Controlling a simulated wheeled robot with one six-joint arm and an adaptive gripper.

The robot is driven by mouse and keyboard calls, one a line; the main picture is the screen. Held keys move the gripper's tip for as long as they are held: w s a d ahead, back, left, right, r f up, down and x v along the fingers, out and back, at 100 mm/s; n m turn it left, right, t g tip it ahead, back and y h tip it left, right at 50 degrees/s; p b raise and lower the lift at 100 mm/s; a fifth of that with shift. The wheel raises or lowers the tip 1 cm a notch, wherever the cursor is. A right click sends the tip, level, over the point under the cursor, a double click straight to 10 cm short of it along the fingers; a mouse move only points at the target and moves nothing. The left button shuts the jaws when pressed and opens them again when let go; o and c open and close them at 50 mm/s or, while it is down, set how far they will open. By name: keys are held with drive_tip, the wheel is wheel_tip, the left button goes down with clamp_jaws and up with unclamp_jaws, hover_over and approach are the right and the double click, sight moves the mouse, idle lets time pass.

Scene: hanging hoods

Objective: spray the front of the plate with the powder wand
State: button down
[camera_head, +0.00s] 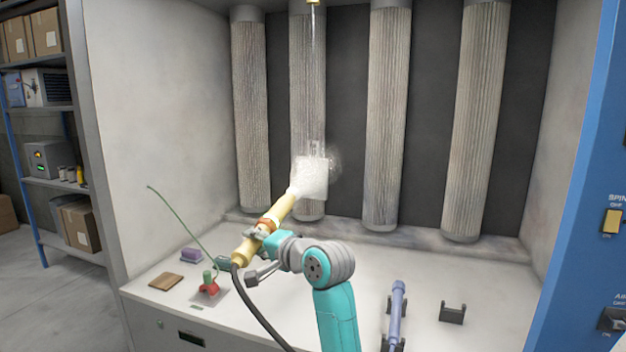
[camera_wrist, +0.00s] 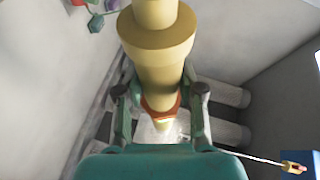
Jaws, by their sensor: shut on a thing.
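The powder wand (camera_head: 282,207) is pale yellow with an orange band, tilted up and away toward the plate. My gripper (camera_head: 265,236) is shut around the wand's body near the band. In the wrist view, the fingers of my gripper (camera_wrist: 160,104) flank the yellow wand (camera_wrist: 155,62). The pale plate (camera_head: 313,178) hangs on a thin line from above, before a filter column. The wand's tip is close to the plate's lower left; a whitish haze surrounds the plate, so its edges and coating are unclear. The plate shows partly behind the wand in the wrist view (camera_wrist: 152,130).
A dark hose (camera_head: 258,315) trails from the wand. The bench holds a purple block (camera_head: 190,254), a brown block (camera_head: 166,282), a red-and-green item (camera_head: 208,286), a bluish tube (camera_head: 397,305) and a dark cradle (camera_head: 452,314). Booth walls stand both sides; a blue panel (camera_head: 590,200) is at right.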

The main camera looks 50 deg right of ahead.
drive_tip(key=shift+a+r, duration=0.1)
drive_tip(key=shift+r, duration=1.4)
drive_tip(key=s+a, duration=0.3)
drive_tip(key=a, duration=0.6)
drive_tip(key=shift+s, duration=0.2)
drive_tip(key=shift+a, duration=0.1)
drive_tip(key=shift+a, duration=0.1)
